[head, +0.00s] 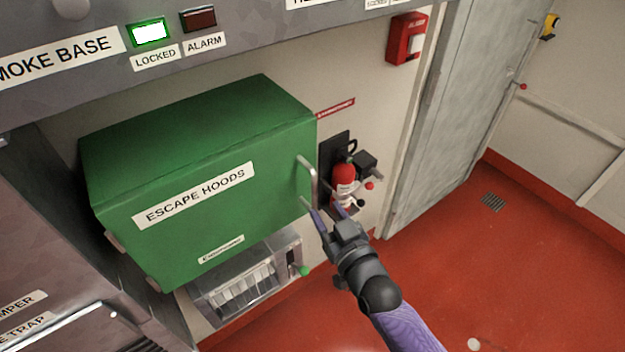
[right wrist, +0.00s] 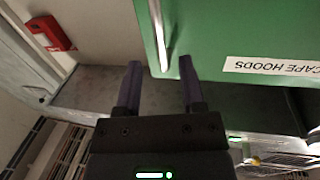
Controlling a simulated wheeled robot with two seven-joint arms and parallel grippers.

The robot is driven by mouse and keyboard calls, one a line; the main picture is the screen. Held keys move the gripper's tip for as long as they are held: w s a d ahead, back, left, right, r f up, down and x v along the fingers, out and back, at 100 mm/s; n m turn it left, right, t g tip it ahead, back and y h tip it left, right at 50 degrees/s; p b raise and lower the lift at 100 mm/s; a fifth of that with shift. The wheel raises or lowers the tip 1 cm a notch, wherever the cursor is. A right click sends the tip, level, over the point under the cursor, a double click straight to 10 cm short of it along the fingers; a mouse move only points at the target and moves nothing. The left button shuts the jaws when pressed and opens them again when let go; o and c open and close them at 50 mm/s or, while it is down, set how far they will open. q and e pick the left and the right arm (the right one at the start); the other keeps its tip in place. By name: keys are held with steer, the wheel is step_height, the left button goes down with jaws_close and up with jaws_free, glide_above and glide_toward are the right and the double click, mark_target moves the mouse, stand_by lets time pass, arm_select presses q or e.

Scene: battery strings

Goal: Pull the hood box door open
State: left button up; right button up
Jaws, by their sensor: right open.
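The green hood box (head: 200,190), labelled "ESCAPE HOODS", is on the wall with its door shut. Its metal bar handle (head: 309,178) stands upright at the right end of the front. I cannot tell whether a fingertip touches the door. My left gripper is not in view.
A fire extinguisher (head: 343,183) hangs on the wall right of the box. A clear-fronted unit (head: 250,285) with a green knob sits below it. A red alarm box (head: 406,38) and a grey door (head: 455,100) are farther right. The red floor (head: 500,260) is clear at right.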

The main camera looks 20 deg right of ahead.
mark_target(315, 195)
steer(key=w, duration=0.4)
steer(key=w+a+b, duration=0.1)
steer(key=w, duration=0.1)
steer(key=shift+w+f, duration=0.1)
steer(key=shift+w, duration=0.1)
jaws_close()
stand_by(0.3)
stand_by(0.7)
